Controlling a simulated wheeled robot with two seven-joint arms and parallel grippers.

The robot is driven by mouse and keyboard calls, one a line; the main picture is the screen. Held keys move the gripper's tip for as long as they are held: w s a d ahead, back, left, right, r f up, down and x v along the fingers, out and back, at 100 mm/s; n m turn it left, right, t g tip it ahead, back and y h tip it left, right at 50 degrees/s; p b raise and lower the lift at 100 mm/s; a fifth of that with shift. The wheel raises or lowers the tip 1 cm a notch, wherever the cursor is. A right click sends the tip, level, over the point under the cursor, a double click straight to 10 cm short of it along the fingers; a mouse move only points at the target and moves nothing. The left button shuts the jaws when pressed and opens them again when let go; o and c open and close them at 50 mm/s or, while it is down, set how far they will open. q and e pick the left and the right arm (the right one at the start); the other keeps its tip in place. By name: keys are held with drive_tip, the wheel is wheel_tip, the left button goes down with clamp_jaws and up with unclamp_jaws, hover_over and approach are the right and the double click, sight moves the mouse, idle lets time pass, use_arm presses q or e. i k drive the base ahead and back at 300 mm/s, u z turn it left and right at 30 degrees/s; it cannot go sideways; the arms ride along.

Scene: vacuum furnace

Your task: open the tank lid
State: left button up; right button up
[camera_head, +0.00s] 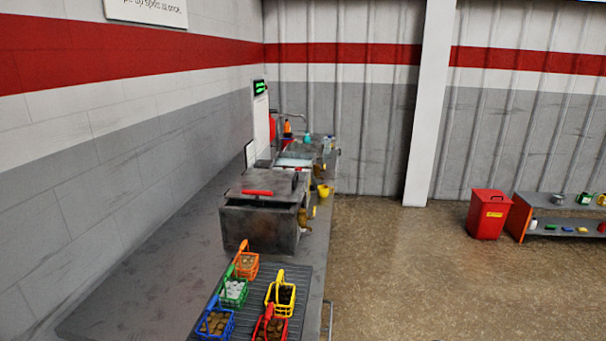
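A grey metal tank (258,231) stands on the long bench in the middle of the camera_head view. Its flat grey lid (262,182) lies over the top and looks shut, with a dark line under its front edge. A red bar handle (257,193) runs along the front of the lid. A dark loop (294,181) stands up at the lid's right side. Neither of my grippers shows in this view, and nothing touches the lid.
Several coloured baskets with small parts stand on a ribbed rack (296,272) in front of the tank. A red bin (488,214) and low shelf (560,208) stand right; the floor between is clear.

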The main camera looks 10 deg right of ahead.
sight(287, 187)
drive_tip(key=z, duration=1.45)
drive_tip(key=i, duration=2.8)
drive_tip(key=u, duration=2.25)
